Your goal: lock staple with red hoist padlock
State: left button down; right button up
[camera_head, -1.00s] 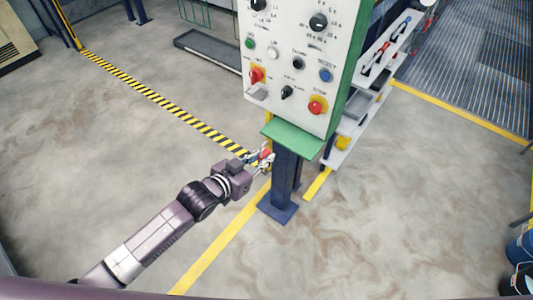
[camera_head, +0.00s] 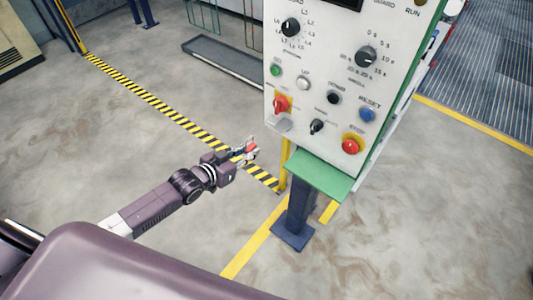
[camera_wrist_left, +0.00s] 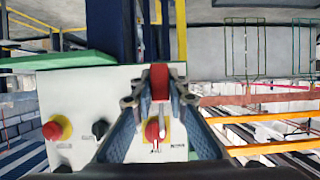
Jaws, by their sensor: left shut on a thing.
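My left gripper (camera_head: 247,151) is shut on the red padlock (camera_head: 251,148) and holds it in the air, left of the control panel's post. In the left wrist view the red padlock (camera_wrist_left: 159,82) sits between the fingertips, with a pale shackle along it. The staple cannot be made out for certain. A grey metal piece (camera_head: 282,125) sits below the red switch on a yellow plate (camera_head: 281,104), at the panel's lower left. In the left wrist view that red switch (camera_wrist_left: 152,132) shows behind the padlock, partly covered. My right gripper is not in view.
The white control panel (camera_head: 345,85) stands on a blue post (camera_head: 299,205), with a green ledge (camera_head: 318,174) jutting out below. A red stop button (camera_head: 350,146) and several knobs stick out.

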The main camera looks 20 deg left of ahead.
aim_at(255, 145)
pick_arm(q)
jog(key=shift+r, duration=0.2)
jog(key=shift+w, duration=0.3)
jog(key=shift+w+d, duration=0.3)
jog(key=shift+w, duration=0.3)
jog(key=shift+w+d+b, duration=0.15)
jog(key=shift+w+b, duration=0.3)
jog(key=shift+w, duration=0.1)
jog(key=shift+b+x, duration=2.85)
jog(key=shift+x, duration=1.35)
jog(key=shift+d+r+p, duration=0.35)
jog(key=shift+d+p, duration=0.05)
jog(key=shift+d, duration=0.05)
jog(key=shift+s+d+p, duration=0.35)
jog(key=shift+d+p, duration=0.2)
jog(key=shift+d, duration=0.25)
jog(key=shift+s+d+p, duration=0.25)
jog(key=shift+d+p, duration=0.1)
jog(key=shift+d, duration=0.3)
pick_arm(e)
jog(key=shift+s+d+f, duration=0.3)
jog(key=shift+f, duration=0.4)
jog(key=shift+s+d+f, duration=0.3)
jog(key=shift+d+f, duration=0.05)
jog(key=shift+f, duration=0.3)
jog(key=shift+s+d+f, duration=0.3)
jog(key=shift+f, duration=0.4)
